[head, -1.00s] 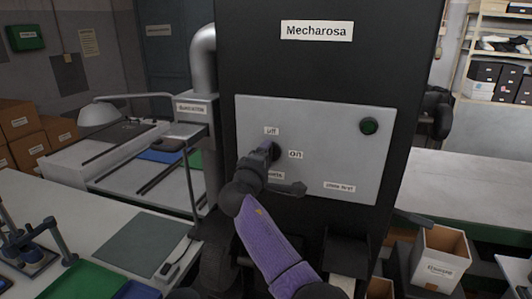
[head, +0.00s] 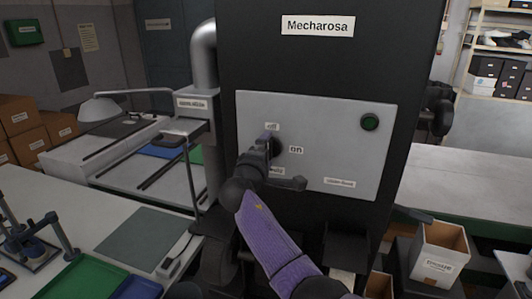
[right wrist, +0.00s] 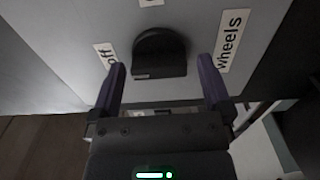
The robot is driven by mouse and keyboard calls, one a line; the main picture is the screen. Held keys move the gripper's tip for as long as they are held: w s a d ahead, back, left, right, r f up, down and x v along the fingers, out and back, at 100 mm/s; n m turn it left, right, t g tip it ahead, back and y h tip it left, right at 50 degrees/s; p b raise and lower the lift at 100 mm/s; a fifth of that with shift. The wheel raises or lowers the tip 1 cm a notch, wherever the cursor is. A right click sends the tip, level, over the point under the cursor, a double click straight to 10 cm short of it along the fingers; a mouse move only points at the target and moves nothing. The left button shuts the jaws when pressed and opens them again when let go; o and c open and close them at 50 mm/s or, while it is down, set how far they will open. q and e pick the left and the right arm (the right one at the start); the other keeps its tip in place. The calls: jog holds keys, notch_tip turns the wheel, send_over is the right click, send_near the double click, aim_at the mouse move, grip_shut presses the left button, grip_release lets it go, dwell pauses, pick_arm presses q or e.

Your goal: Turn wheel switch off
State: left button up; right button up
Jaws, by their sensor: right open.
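The wheel switch is a black rotary knob (head: 277,147) on the grey control panel (head: 330,115) of the black Mecharosa machine. Labels "off" (head: 271,127), "on" (head: 296,150) and a partly hidden "wheels" surround it; "wheels" (right wrist: 230,41) reads clearly in the right wrist view. My right gripper (head: 267,142) is at the panel, in front of the knob. In the right wrist view my right gripper (right wrist: 161,66) is open, with its purple fingers apart on either side of the knob (right wrist: 158,55). I see no clear contact. The knob's exact setting is hard to tell. My left gripper is not in view.
A round green button (head: 370,122) is at the panel's upper right. A grey pipe (head: 204,60) runs beside the machine. A workbench with trays (head: 85,279) is at left. An open box (head: 441,252) stands at lower right.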

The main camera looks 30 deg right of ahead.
jog(key=b+v, duration=0.2)
jog(key=v, duration=0.8)
jog(key=shift+d, duration=0.1)
